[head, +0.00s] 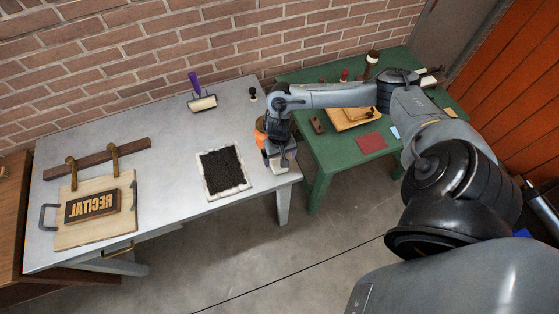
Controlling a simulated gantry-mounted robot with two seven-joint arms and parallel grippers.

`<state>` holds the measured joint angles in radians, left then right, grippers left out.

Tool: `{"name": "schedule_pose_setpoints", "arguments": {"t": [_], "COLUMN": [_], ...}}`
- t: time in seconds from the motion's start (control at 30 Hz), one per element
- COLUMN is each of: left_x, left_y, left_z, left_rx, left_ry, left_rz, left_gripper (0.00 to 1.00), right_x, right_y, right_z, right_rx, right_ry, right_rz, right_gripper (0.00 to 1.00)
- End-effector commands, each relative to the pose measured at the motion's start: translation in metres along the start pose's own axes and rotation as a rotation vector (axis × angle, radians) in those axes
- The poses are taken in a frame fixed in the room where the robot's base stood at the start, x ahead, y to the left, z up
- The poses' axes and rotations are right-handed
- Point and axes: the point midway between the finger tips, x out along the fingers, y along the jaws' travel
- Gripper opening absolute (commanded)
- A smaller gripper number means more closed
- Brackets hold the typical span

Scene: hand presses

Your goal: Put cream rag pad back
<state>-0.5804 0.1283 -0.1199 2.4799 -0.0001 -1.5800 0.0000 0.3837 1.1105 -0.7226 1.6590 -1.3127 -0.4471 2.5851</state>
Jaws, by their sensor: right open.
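A small cream pad (285,165), which looks like the rag pad, is at the right front corner of the grey metal table (190,222). My right gripper (277,151) is just above it, pointing down, jaws open. The arm and gripper cover part of the pad. I cannot tell whether the fingers stand around the pad or only over it. My left gripper is not in view.
An orange container (260,133) stands close beside the gripper. A white-edged tray of dark material (222,170) lies to its left. A purple-handled roller (200,96) lies behind. A green table (330,160) adjoins at right.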

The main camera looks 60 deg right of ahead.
Motion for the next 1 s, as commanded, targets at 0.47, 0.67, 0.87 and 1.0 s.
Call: {"name": "schedule_pose_setpoints", "arguments": {"t": [0.47, 0.67, 0.87, 1.0], "left_x": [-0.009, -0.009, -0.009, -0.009], "left_y": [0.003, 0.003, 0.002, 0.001], "left_z": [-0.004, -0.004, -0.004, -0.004], "left_rx": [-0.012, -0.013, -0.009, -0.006], "left_ry": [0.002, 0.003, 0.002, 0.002], "left_rz": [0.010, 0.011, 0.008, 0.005], "left_gripper": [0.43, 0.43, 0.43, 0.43], "right_x": [-0.060, -0.042, -0.037, -0.059], "right_y": [-0.006, -0.065, -0.165, -0.209], "right_z": [0.004, 0.037, 0.107, 0.146], "right_rx": [-0.027, -0.269, -0.633, -0.780], "right_ry": [0.003, 0.057, 0.252, 0.431], "right_rz": [-0.013, -0.140, -0.360, -0.425], "right_gripper": [0.93, 0.93, 0.93, 0.93]}}
